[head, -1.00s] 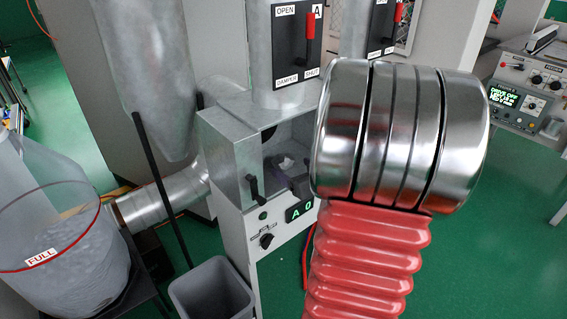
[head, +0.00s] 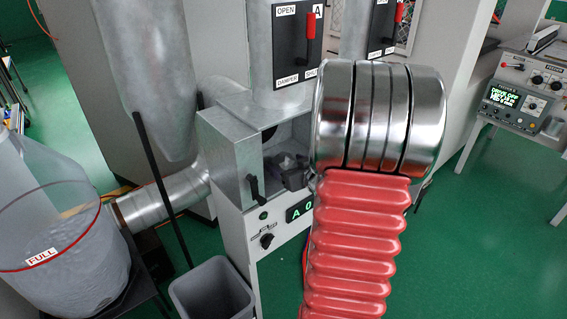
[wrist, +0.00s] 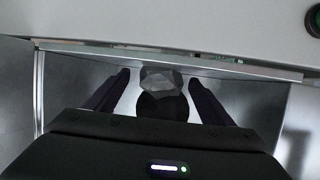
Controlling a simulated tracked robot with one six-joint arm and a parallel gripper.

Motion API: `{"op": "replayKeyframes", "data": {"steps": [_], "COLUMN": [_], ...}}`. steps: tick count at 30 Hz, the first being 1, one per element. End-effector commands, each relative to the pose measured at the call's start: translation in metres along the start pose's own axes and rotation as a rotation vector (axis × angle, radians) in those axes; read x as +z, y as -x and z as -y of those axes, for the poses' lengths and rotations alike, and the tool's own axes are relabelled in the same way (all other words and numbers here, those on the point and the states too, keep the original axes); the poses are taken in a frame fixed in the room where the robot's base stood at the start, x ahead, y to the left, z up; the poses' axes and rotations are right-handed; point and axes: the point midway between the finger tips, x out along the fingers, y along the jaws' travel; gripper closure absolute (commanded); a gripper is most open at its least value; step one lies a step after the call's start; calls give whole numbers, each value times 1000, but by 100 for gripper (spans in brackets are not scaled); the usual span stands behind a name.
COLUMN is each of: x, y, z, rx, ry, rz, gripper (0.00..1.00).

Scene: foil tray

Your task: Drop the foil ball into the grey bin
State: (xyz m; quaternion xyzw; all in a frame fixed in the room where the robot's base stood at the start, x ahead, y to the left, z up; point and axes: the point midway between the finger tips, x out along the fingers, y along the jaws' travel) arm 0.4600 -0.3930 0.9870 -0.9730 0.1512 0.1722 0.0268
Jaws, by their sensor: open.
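The foil ball (wrist: 160,77) is a grey, faceted lump inside the open metal compartment, seen in the wrist view. My gripper (wrist: 158,84) is open, with one dark finger on each side of the ball. Whether either finger touches it I cannot tell. A dark round patch lies just below the ball in that view. In the head view my gripper (head: 292,178) shows as a dark shape in the compartment opening, partly covered by my arm. The grey bin (head: 212,290) stands on the floor at the bottom, left of the cabinet, with its open top facing up.
The metal cabinet (head: 232,160) has a black handle (head: 254,190) beside the opening and a lit display (head: 300,209) below it. A thin black pole (head: 162,190) leans behind the bin. A bag marked FULL (head: 60,240) stands at the left.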

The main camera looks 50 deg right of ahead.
Motion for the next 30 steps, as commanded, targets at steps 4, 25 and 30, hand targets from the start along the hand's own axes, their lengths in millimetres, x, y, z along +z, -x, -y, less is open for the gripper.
{"op": "replayKeyframes", "data": {"steps": [4,25,30], "x": [0,0,0], "y": [-6,-5,-6], "z": [0,0,0], "rx": [0,1,0], "ry": [0,0,0], "rz": [1,1,1], "gripper": [24,38,50]}}
